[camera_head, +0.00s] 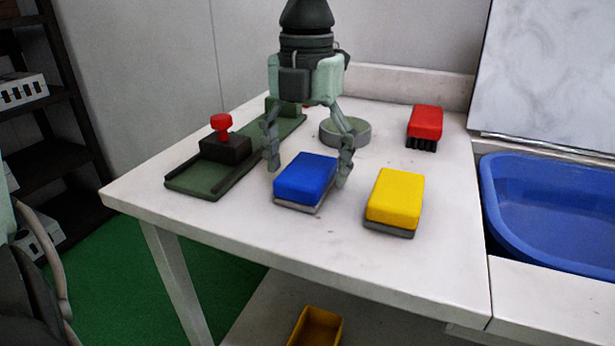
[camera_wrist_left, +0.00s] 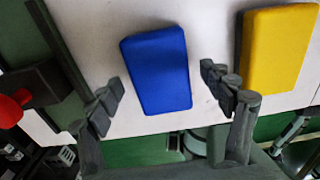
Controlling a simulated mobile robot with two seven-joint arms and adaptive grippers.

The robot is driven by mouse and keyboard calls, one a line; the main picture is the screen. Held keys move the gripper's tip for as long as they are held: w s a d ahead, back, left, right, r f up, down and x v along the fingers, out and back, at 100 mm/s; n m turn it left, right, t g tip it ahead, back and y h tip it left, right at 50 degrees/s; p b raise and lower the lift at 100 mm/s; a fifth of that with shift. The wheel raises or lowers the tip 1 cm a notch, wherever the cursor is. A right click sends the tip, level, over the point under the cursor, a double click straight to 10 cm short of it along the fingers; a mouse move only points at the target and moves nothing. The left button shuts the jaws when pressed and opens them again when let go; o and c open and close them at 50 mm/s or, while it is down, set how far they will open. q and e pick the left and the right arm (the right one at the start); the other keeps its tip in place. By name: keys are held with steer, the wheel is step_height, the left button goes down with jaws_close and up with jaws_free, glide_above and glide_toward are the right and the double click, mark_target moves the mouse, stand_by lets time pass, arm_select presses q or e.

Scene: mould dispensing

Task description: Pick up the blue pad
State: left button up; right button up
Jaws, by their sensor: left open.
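The blue pad (camera_head: 306,178) is a block with a grey underside, lying flat on the white table. My left gripper (camera_head: 309,172) points down over it, open and empty, with one finger at each side of the pad. In the left wrist view, the blue pad (camera_wrist_left: 158,70) lies between the spread fingers of the left gripper (camera_wrist_left: 163,84). Gaps show on both sides, and neither finger visibly touches it. I cannot tell the exact fingertip height above the table. My right gripper is not in view.
A yellow pad (camera_head: 396,195) lies just right of the blue one. A green fixture (camera_head: 205,180) with a red knob (camera_head: 221,122) stands left. A round grey-green dish (camera_head: 360,131) and a red brush (camera_head: 425,122) lie behind. A blue basin (camera_head: 550,210) is right.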

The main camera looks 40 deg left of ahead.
arm_select(q)
steer(key=shift+f, duration=0.55)
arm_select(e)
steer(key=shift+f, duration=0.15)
arm_select(q)
steer(key=shift+c, duration=1.1)
steer(key=c, duration=1.1)
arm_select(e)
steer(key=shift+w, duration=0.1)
arm_select(q)
steer(key=shift+o, duration=0.2)
steer(key=shift+r, duration=0.1)
step_height(320, 180, up, 13)
step_height(320, 180, up, 15)
steer(key=p, duration=0.3)
glide_above(307, 168)
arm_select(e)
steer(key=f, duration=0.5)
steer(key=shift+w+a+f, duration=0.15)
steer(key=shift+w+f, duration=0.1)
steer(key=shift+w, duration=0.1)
